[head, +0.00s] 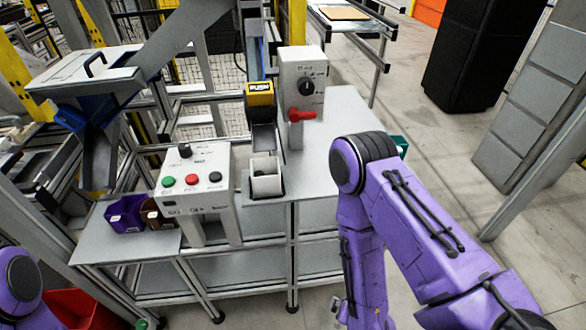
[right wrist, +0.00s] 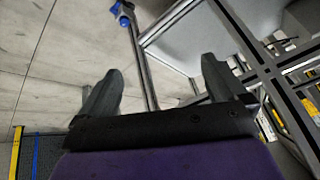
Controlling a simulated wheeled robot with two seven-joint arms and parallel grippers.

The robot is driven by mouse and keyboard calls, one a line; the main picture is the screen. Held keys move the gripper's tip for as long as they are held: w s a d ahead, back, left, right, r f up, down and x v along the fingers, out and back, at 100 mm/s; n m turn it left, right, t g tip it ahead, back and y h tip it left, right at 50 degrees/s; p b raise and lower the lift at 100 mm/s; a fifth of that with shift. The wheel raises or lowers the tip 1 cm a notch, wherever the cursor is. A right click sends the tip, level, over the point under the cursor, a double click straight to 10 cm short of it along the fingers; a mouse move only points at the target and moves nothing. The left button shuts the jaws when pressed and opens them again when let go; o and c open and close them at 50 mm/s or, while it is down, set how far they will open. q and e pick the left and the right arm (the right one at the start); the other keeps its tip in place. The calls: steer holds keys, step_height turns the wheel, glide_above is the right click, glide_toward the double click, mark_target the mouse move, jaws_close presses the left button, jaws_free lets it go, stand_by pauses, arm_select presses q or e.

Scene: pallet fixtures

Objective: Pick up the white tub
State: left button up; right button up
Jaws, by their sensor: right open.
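The white tub (head: 266,180) stands upright on the grey table, right of the button box, with something dark inside it. It does not show in the right wrist view. My right gripper (right wrist: 160,66) is open, with nothing between its fingers; floor and a metal frame show beyond them. In the head view my right arm reaches down at the right of the table, and its gripper is hidden. Only a purple part of my left arm shows at the lower left of the head view; its gripper is out of the picture.
A purple bin (head: 124,214) and a brown bin (head: 158,217) sit at left. Floor is open at right.

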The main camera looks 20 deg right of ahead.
steer(key=w+a+r+m+t, duration=0.3)
steer(key=w+a+m, duration=0.2)
steer(key=w, duration=0.3)
steer(key=m+t+h+b, duration=0.25)
steer(key=m+t, duration=0.65)
steer(key=m, duration=1.5)
glide_toward(267, 184)
steer(key=w, duration=0.3)
steer(key=shift+m, duration=0.4)
steer(key=p+x, duration=0.1)
steer(key=x, duration=0.2)
steer(key=p+x, duration=0.1)
steer(key=x, duration=0.2)
steer(key=p+x, duration=0.2)
steer(key=x, duration=0.2)
steer(key=shift+s+d, duration=0.1)
steer(key=shift+d, duration=0.3)
steer(key=shift+w+d+f, duration=0.15)
steer(key=shift+w+f, duration=0.05)
steer(key=shift+w, duration=0.25)
steer(key=c, duration=0.9)
